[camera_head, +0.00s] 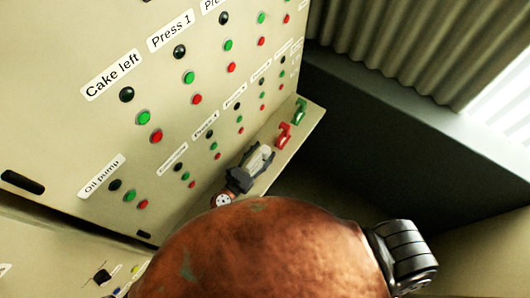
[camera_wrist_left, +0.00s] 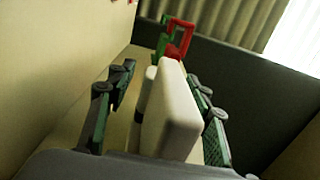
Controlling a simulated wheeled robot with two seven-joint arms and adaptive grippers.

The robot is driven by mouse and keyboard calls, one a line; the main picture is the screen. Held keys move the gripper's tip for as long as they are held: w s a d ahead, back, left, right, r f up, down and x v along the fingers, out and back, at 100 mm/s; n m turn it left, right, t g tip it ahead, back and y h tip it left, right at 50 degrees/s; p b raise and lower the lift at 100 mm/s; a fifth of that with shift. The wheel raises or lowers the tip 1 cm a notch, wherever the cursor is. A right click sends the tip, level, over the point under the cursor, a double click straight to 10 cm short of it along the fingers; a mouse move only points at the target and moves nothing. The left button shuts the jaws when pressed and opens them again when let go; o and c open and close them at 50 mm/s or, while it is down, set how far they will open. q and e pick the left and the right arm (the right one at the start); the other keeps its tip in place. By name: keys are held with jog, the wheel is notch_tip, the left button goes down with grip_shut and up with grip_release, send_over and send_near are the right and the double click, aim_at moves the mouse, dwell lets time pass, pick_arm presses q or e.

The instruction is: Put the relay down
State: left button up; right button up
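The relay is a pale, off-white block (camera_wrist_left: 172,108) between the fingers of my left gripper (camera_wrist_left: 162,84) in the left wrist view. The fingers stand apart on either side of it, with a visible gap on the left side. In the head view my left gripper (camera_head: 252,164) is low over the narrow ledge at the foot of the panel, with the pale relay (camera_head: 259,160) partly hidden between its fingers. I cannot tell whether the relay's underside touches the ledge. My right gripper is not in view.
A red part (camera_head: 284,135) and a green part (camera_head: 300,111) stand farther along the ledge (camera_head: 312,117). The beige panel (camera_head: 60,60) with labelled buttons rises beside it. A dark recess (camera_head: 360,150) lies right of the ledge.

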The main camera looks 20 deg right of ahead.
pick_arm(q)
jog(key=c, duration=1.1)
jog(key=shift+r, duration=0.2)
